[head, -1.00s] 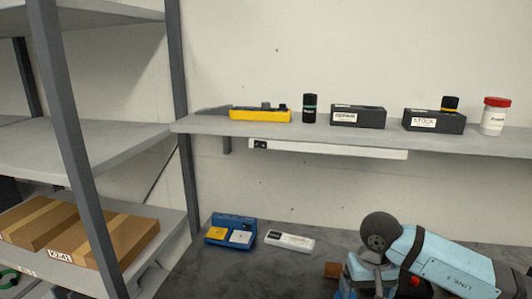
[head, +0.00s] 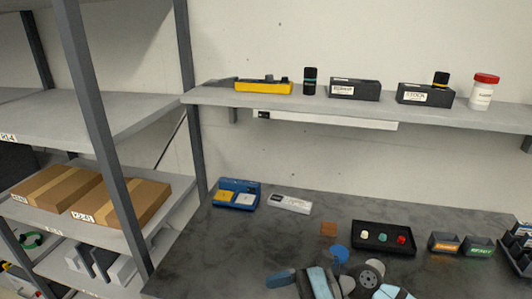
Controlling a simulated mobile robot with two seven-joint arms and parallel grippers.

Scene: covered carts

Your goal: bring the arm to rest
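Parts of my own arm, light blue links with grey round joints, show at the bottom edge of the head view, right of centre, over the dark bench top (head: 235,245). No other arm of mine is in view.
On the bench are a blue tray (head: 252,187), a white box (head: 290,204), an orange-brown block (head: 329,229), a black tray (head: 369,249) with small coloured pieces, and dark bins (head: 445,235). A wall shelf (head: 210,97) is behind; a rack with cartons (head: 135,204) stands left.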

